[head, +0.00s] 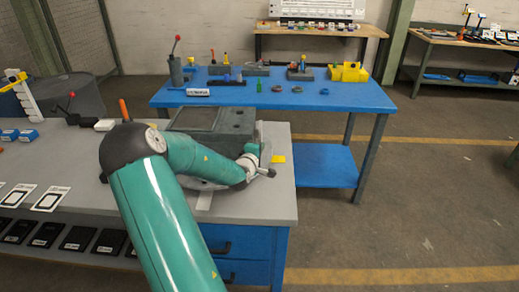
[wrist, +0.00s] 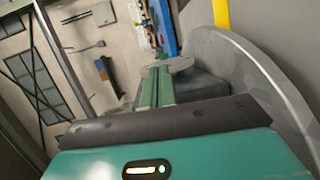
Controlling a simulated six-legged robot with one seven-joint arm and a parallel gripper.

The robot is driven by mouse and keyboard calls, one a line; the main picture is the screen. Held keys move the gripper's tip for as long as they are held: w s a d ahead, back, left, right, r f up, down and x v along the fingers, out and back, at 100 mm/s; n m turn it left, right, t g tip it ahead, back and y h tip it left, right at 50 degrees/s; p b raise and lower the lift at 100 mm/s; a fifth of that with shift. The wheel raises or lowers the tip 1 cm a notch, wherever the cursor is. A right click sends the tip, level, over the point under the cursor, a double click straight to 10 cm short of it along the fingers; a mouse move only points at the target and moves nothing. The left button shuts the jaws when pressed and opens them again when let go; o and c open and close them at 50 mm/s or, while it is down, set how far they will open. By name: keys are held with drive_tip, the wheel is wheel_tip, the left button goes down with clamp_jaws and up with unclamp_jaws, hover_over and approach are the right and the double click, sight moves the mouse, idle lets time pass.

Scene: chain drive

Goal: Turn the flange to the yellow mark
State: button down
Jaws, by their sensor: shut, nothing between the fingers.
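My gripper (head: 262,173) is at the front right of the grey drive housing (head: 212,120) on the bench. In the wrist view my gripper's green fingers (wrist: 155,88) are together, with nothing seen between them. A large grey disc, which looks like the flange (wrist: 250,75), fills the right side of the wrist view, beside the fingers. Whether they touch it is unclear. A yellow mark (wrist: 221,14) shows at the top of that view by the disc's edge. In the head view a yellow patch (head: 278,159) shows just right of my gripper. My arm hides most of the flange there.
The grey bench top (head: 262,208) is clear in front of my gripper and ends close to its right. A blue table (head: 330,100) with several small items stands behind. Labelled cards (head: 50,198) and black trays (head: 75,238) lie at the left.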

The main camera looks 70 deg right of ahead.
drive_tip(key=s+a+r, duration=0.1)
drive_tip(key=s+a, duration=0.2)
drive_tip(key=a, duration=0.5)
drive_tip(key=shift+a+r, duration=0.2)
drive_tip(key=shift+a, duration=0.2)
drive_tip(key=shift+s, duration=0.1)
drive_tip(key=shift+a, duration=0.1)
